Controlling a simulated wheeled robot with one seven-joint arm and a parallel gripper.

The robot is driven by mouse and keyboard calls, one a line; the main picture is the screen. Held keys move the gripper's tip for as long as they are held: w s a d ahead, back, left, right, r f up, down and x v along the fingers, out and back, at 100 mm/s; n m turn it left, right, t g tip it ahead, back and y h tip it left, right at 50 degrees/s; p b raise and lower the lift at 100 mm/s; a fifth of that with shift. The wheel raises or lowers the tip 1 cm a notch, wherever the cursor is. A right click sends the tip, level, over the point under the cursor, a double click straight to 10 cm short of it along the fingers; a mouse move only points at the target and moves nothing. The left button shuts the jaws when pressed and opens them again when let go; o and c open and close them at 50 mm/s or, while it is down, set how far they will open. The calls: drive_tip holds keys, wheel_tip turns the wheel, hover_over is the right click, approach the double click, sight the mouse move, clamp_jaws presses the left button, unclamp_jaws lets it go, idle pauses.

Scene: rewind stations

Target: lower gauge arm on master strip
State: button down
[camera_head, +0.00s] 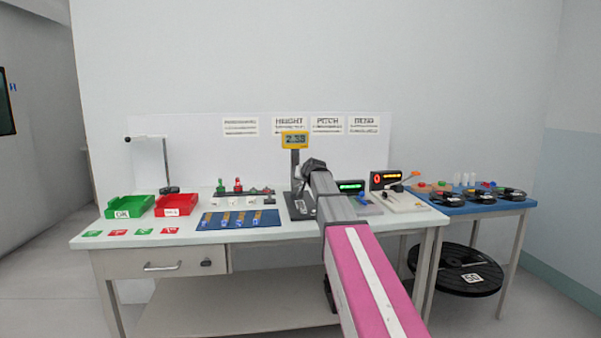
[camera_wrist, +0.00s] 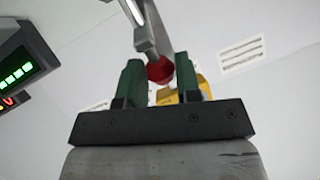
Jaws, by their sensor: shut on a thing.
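The gauge (camera_head: 294,140) stands near the middle of the bench, with a yellow display that appears to read 2.39. In the wrist view, my gripper (camera_wrist: 159,72) has its two green fingers shut on a red knob (camera_wrist: 160,70) at the end of the grey gauge arm (camera_wrist: 144,28). The yellow display (camera_wrist: 165,98) shows partly behind the fingers. In the head view, my gripper (camera_head: 312,166) is at the gauge, and my arm covers much of it. The gauge's dark base (camera_head: 298,208) shows in part. I cannot make out the master strip under the gauge.
A blue mat (camera_head: 205,227) with several strips lies left of the gauge. Green (camera_head: 130,207) and red (camera_head: 176,206) bins stand further left. A green-lit display (camera_head: 351,186) and a red-lit box (camera_head: 378,179) stand to the right. A blue side table (camera_head: 470,208) holds reels.

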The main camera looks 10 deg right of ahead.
drive_tip(key=f, duration=0.1)
drive_tip(key=s+f, duration=0.1)
drive_tip(key=f, duration=0.1)
drive_tip(key=s+f, duration=0.1)
drive_tip(key=shift+f, duration=0.2)
drive_tip(key=shift+s+f, duration=0.15)
drive_tip(key=shift+f, duration=0.5)
drive_tip(key=shift+s+f, duration=0.15)
drive_tip(key=shift+f, duration=0.6)
drive_tip(key=c, duration=1)
unclamp_jaws()
drive_tip(key=shift+o, duration=0.9)
drive_tip(key=shift+d, duration=0.1)
drive_tip(key=shift+s+r, duration=0.35)
drive_tip(key=v, duration=1)
